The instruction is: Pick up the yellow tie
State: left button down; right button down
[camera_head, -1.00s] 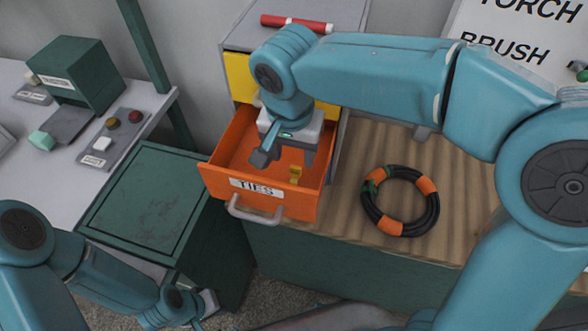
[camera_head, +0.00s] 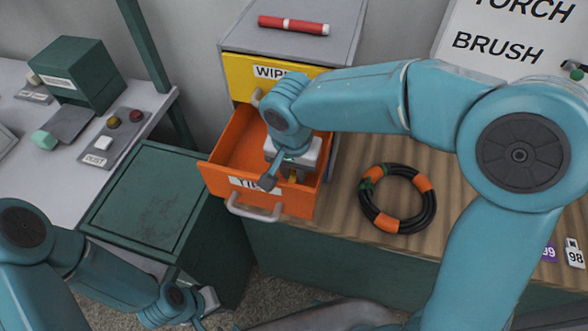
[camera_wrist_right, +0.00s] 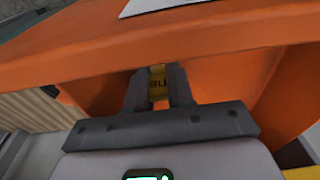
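The yellow tie (camera_head: 293,177) is in the open orange drawer labelled TIES (camera_head: 213,180), near its front. My right gripper (camera_head: 283,180) points down into the drawer just above the tie and partly hides it. In the right wrist view, the tie (camera_wrist_right: 158,82) shows between the two dark fingers (camera_wrist_right: 158,95), which stand apart; I see no clear grip on it. My left gripper (camera_head: 203,318) is low at the bottom edge, away from the drawer, and its fingers are mostly cut off.
A yellow drawer (camera_head: 238,77) is above the orange one, with a red tube (camera_head: 293,25) on top of the cabinet. A coiled black hose with orange bands (camera_head: 397,199) lies on the wooden bench to the right. A green box (camera_head: 150,200) stands left of the drawer.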

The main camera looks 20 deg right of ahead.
jog(key=shift+a, duration=0.1)
jog(key=shift+w+r, duration=0.1)
notch_tip(320, 180, up, 20)
jog(key=shift+p, duration=0.4)
dwell(1.9)
